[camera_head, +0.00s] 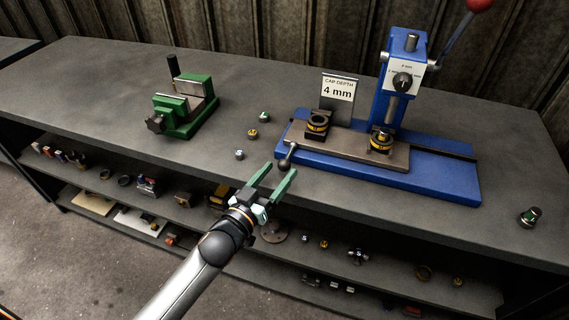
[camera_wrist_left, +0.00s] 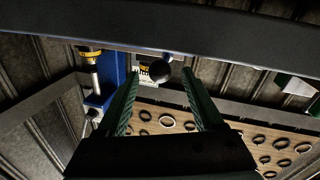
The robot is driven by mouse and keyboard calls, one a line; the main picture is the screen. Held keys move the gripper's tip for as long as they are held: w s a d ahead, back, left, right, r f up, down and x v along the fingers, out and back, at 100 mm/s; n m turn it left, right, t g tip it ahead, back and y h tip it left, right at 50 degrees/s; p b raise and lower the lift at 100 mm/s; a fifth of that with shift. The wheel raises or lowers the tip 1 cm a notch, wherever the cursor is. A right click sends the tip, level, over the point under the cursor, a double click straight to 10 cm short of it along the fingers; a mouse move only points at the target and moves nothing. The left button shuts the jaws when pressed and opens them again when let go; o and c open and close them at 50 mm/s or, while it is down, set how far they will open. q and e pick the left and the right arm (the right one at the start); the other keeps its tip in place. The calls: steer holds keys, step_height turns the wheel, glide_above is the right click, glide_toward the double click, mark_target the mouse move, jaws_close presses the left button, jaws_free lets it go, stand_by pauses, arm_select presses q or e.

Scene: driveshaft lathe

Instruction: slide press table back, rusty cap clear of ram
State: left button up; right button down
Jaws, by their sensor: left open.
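The blue press (camera_head: 385,85) stands at the right of the bench, its ram above the right holder. Its grey-brown sliding table (camera_head: 345,150) carries two dark holders with yellow bands, a left one (camera_head: 317,125) and a right one (camera_head: 381,141) at the ram. I cannot tell which holds the rusty cap. A ball-ended handle (camera_head: 284,163) sits at the table's left end. My left gripper (camera_head: 281,174) is open and empty, close in front of this handle. In the left wrist view the dark ball (camera_wrist_left: 160,71) shows between and beyond the fingertips; contact is unclear. My right gripper is not seen.
A green vise (camera_head: 187,108) stands at the left on the bench. Several small parts (camera_head: 252,133) lie between vise and press. A "CAP DEPTH 4 mm" sign (camera_head: 338,88) stands behind the left holder. A small green-and-dark part (camera_head: 529,217) lies at the far right. A shelf below holds loose parts.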

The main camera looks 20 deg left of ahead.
mark_target(281, 170)
arm_select(q)
steer(key=shift+x, duration=1.85)
jaws_close()
